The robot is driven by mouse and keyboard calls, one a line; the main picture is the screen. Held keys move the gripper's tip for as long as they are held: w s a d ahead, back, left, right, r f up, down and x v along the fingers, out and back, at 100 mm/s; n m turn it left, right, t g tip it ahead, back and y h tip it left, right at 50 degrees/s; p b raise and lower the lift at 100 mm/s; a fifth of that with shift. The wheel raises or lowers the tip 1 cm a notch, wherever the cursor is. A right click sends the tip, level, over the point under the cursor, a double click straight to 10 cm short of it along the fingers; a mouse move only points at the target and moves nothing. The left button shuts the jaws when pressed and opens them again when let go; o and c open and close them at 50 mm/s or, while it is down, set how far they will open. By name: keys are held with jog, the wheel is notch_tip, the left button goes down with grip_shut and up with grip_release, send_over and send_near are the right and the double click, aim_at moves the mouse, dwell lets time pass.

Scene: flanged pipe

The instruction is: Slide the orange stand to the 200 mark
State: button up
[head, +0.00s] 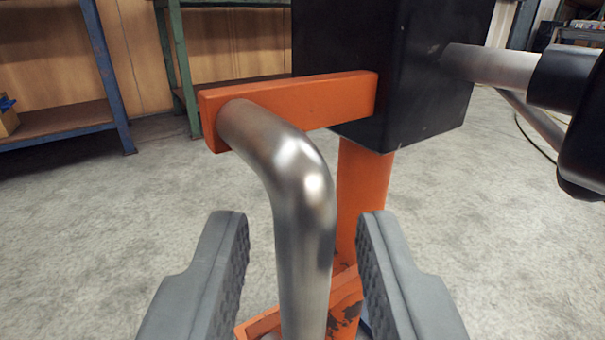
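The orange stand (363,190) rises as a post in the middle of the view, with worn orange parts low at its base. An orange bar (300,98) reaches left from a black block (388,70) on the post. A bent bare-metal pipe (305,230) comes out of the bar's left end and turns downward. My gripper (302,240) is open, with one grey ridged finger on each side of the pipe's lower part. Gaps show between the pipe and both fingers. I see no scale or 200 mark.
A blue-framed shelf (65,122) stands at the back left, and a green-framed shelf (235,50) stands behind the bar. A metal rod with a black end (560,78) extends right from the block. The grey concrete floor (100,220) is clear at left and right.

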jog(key=shift+w, duration=0.65)
grip_shut()
jog(key=shift+a, duration=0.1)
jog(key=s+a, duration=0.8)
jog(key=a, duration=0.4)
jog(key=s+a, duration=0.9)
jog(key=a, duration=0.3)
jog(key=shift+s, duration=0.3)
grip_release()
